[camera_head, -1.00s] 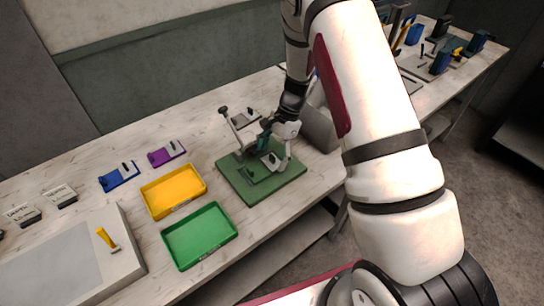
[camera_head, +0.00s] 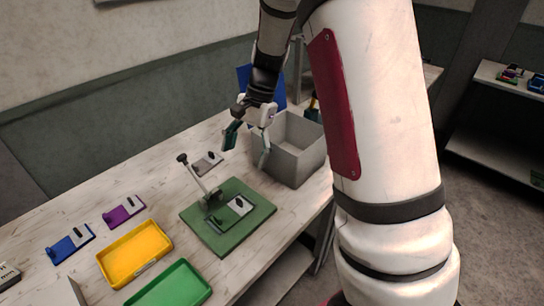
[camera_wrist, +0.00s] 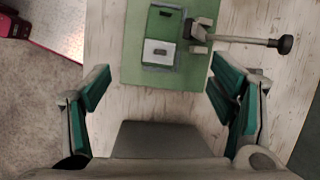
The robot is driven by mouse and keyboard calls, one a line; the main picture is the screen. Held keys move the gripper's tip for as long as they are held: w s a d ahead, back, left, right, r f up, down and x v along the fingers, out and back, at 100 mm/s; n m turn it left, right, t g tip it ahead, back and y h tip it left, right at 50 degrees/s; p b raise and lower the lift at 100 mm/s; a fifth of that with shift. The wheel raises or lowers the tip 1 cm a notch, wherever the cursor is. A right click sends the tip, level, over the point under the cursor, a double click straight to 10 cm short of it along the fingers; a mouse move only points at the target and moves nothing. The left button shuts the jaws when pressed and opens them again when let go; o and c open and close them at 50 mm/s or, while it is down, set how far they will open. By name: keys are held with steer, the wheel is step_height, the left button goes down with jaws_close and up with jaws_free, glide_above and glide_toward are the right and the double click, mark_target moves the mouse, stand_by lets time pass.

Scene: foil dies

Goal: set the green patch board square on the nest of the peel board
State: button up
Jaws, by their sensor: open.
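The peel board (camera_head: 252,226) is a flat green base with a lever arm (camera_head: 192,172). It also shows in the wrist view (camera_wrist: 132,60), with the lever pointing right. The green patch board (camera_wrist: 163,29), with a pale patch and a dark slot, lies flat on the peel board's nest. In the head view the patch board (camera_head: 235,208) is small. My gripper (camera_head: 247,150) is open and empty, above and behind the peel board, apart from the patch board.
A grey open bin (camera_head: 290,152) stands behind the peel board, close to my gripper.

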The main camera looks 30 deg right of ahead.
steer(key=s+a+r+n+t+h, duration=0.1)
steer(key=s+a+r+n+t, duration=0.15)
steer(key=s+r+n, duration=0.65)
steer(key=s+r+n+t+h, duration=0.3)
steer(key=s+r, duration=0.5)
steer(key=s, duration=0.6)
steer(key=shift+a+n+t, duration=0.3)
steer(key=shift+a+t, duration=0.1)
steer(key=shift+t, duration=0.05)
